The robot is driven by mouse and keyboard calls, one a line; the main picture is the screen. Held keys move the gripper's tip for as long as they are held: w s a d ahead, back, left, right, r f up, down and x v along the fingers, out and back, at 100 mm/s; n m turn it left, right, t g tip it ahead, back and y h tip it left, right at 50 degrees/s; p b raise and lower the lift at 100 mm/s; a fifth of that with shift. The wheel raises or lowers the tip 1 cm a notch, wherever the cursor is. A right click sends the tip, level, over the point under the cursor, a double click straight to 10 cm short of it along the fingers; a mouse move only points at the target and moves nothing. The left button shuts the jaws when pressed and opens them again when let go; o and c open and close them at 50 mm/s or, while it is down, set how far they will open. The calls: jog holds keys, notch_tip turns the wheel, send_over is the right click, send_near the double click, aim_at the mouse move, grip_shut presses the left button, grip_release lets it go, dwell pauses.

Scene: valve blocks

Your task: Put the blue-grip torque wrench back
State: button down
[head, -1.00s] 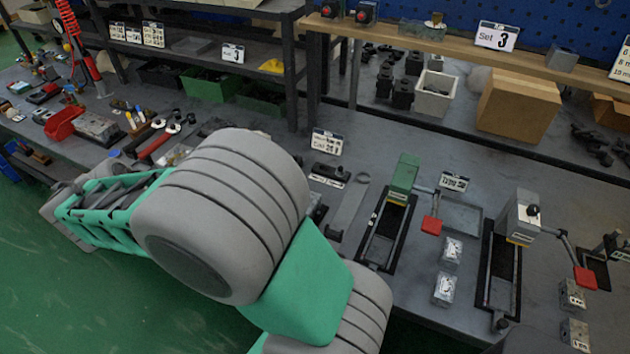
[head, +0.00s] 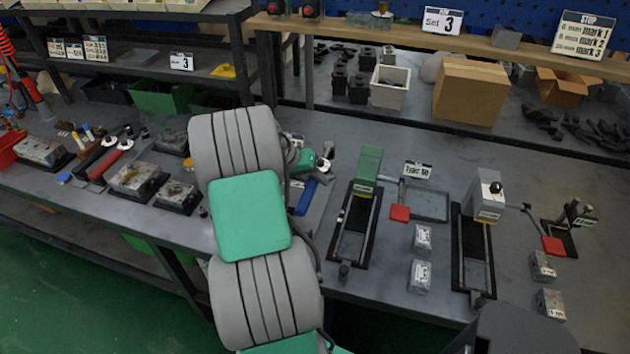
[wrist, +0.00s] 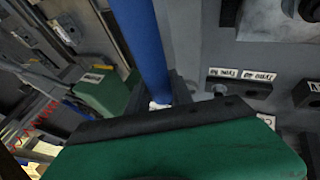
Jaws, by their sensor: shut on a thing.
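The blue-grip torque wrench shows in the head view as a short blue bar (head: 306,197), just right of my arm. In the wrist view its long blue grip (wrist: 142,45) runs from the top edge down to my jaws. My gripper (wrist: 160,105) is shut on it there. In the head view my gripper (head: 305,163) is mostly hidden behind my arm, above the bench left of the green press. The wrench's head and far end are hidden.
The green press (head: 369,165) stands close right of my gripper. A grey press (head: 483,197) with a red-ended lever is further right. Labelled blocks (wrist: 240,84) lie on the bench in the wrist view. Valve blocks (head: 135,178) and red-handled tools stand left.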

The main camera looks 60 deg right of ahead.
jog(key=shift+r, duration=0.15)
jog(key=shift+a, duration=0.15)
jog(key=shift+f+b, duration=0.35)
jog(key=shift+f, duration=0.05)
jog(key=shift+f+b, duration=1.45)
jog(key=shift+f, duration=1)
jog(key=shift+f+b, duration=0.95)
jog(key=shift+f, duration=0.45)
jog(key=shift+f+b, duration=0.3)
jog(key=shift+b, duration=0.15)
